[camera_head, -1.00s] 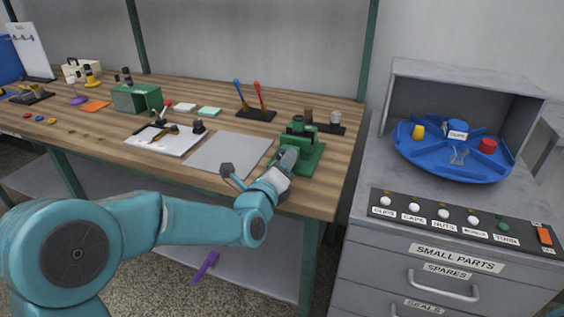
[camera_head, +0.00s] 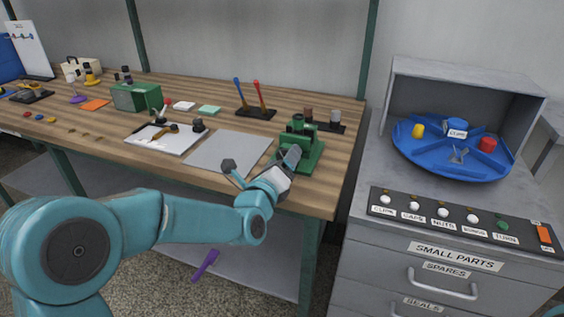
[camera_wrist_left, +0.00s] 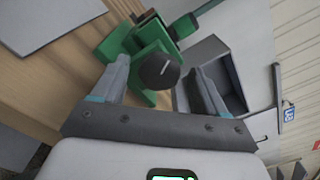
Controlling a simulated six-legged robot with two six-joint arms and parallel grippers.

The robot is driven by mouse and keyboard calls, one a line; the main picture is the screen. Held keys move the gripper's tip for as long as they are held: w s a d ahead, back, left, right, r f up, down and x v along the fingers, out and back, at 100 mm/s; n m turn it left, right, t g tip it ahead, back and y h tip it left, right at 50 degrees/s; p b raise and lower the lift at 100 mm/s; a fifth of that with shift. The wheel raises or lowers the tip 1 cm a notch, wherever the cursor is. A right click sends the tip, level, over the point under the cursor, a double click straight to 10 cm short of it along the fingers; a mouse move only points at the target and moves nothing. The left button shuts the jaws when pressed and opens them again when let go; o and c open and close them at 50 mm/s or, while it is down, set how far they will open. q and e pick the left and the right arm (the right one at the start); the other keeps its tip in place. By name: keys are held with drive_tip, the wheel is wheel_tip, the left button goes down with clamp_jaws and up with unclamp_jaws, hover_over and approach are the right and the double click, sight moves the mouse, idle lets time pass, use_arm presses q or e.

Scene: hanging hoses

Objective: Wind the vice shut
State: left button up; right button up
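The green vice (camera_head: 301,143) stands at the right front end of the wooden bench. In the left wrist view its green body (camera_wrist_left: 130,42) is at the top, and a dark round knob (camera_wrist_left: 158,70) with a pale line on its face points toward me. My left gripper (camera_head: 289,158) is at the vice's front side. In the left wrist view the gripper (camera_wrist_left: 160,75) is open, its fingers apart on either side of the knob with visible gaps. I see no clear contact. The vice jaws are too small to judge. My right gripper is out of view.
A grey mat (camera_head: 230,151) lies left of the vice. A black rack (camera_head: 325,126) with small cylinders stands behind it. Right of the bench is a grey cabinet (camera_head: 440,270) with a blue round tray (camera_head: 420,163) and a button panel (camera_head: 480,222).

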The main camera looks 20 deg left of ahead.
use_arm(q)
drive_tip(key=shift+s, duration=0.1)
drive_tip(key=s+b, duration=0.3)
drive_tip(key=s, duration=1.3)
drive_tip(key=shift+a, duration=0.3)
drive_tip(key=shift+s, duration=0.1)
